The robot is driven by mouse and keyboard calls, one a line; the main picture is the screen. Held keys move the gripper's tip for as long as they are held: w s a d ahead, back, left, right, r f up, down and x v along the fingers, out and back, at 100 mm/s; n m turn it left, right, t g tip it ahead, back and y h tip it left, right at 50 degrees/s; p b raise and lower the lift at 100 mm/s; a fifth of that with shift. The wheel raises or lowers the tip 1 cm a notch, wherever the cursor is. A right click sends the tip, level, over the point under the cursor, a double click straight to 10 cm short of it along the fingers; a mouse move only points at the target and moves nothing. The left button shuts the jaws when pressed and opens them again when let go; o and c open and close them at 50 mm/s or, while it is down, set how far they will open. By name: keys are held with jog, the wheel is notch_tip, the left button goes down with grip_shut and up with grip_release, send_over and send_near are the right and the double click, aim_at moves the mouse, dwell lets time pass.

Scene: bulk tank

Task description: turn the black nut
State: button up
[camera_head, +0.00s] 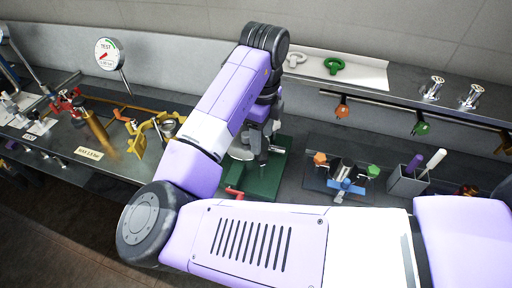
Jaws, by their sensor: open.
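My gripper (262,152) points down over a dark green board (267,182) in the middle of the bench. It is open, and its fingers are small and partly covered by my own arm. A light round part (241,153) and a red handle (234,192) show beside my arm at the board's left side. I cannot make out the black nut; my arm and gripper cover much of the board. I cannot tell whether the fingers touch anything.
Right of the board stands a dark fixture (340,180) with orange and green knobs, then a grey pen holder (407,184). A shelf (385,97) runs behind. Left are a test gauge (109,54), a brass cylinder (96,126) and yellow clamps (139,140).

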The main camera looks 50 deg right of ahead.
aim_at(262, 155)
notch_tip(262, 155, down, 7)
jog(key=shift+r+p, duration=0.15)
jog(key=shift+p, duration=0.4)
grip_shut()
